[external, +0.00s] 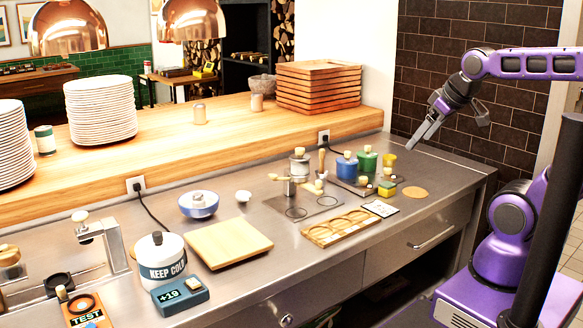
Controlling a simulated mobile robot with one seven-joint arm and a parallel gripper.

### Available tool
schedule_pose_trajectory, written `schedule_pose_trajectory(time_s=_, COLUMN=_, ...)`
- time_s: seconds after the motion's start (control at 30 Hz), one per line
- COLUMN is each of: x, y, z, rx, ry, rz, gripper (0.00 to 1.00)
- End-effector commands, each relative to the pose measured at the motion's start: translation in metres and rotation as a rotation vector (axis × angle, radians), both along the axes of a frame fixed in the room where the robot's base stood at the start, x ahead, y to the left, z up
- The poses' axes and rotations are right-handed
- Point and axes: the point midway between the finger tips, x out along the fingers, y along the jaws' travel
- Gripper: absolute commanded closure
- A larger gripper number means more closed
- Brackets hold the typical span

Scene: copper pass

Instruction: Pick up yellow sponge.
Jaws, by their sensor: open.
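The yellow sponge (387,189) looks like a small yellow and green block. It lies on the steel counter at the right, at the near edge of a dark tray (367,191), with a small pale knob-like thing just behind or on it; I cannot tell which. My gripper (446,130) is open and empty. It hangs above the counter's back right end, higher than the sponge and to its right, clear of it. One finger points down to the left and the other shows at the right.
Blue (347,168) and green (367,161) containers and a yellow cup (389,160) stand close behind the sponge. A round tan disc (415,192) lies to its right, and a wooden tray (340,227) to its left. The counter's right end is mostly clear. A dark tiled wall stands behind.

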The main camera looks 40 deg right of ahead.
Motion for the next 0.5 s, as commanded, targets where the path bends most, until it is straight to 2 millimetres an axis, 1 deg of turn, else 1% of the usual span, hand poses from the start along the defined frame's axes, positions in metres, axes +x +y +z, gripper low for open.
schedule_pose_trajectory(time_s=0.03, x=0.018, y=-0.004, z=0.01, rx=-0.038, ry=-0.053, rz=0.069, gripper=0.07)
schedule_pose_trajectory(time_s=0.07, x=0.03, y=-0.009, z=0.018, rx=-0.07, ry=-0.088, rz=0.112, gripper=0.07)
schedule_pose_trajectory(time_s=0.1, x=0.048, y=-0.015, z=0.03, rx=-0.121, ry=-0.141, rz=0.174, gripper=0.07)
schedule_pose_trajectory(time_s=0.17, x=0.076, y=-0.026, z=0.049, rx=-0.207, ry=-0.219, rz=0.265, gripper=0.07)
schedule_pose_trajectory(time_s=0.2, x=0.094, y=-0.032, z=0.061, rx=-0.271, ry=-0.269, rz=0.322, gripper=0.07)
schedule_pose_trajectory(time_s=0.27, x=0.121, y=-0.041, z=0.079, rx=-0.372, ry=-0.341, rz=0.403, gripper=0.07)
schedule_pose_trajectory(time_s=0.3, x=0.138, y=-0.046, z=0.09, rx=-0.445, ry=-0.387, rz=0.456, gripper=0.07)
schedule_pose_trajectory(time_s=0.37, x=0.164, y=-0.053, z=0.108, rx=-0.559, ry=-0.453, rz=0.529, gripper=0.07)
schedule_pose_trajectory(time_s=0.4, x=0.18, y=-0.057, z=0.119, rx=-0.642, ry=-0.493, rz=0.577, gripper=0.07)
schedule_pose_trajectory(time_s=0.47, x=0.204, y=-0.06, z=0.136, rx=-0.773, ry=-0.551, rz=0.649, gripper=0.07)
schedule_pose_trajectory(time_s=0.5, x=0.22, y=-0.061, z=0.146, rx=-0.865, ry=-0.584, rz=0.696, gripper=0.07)
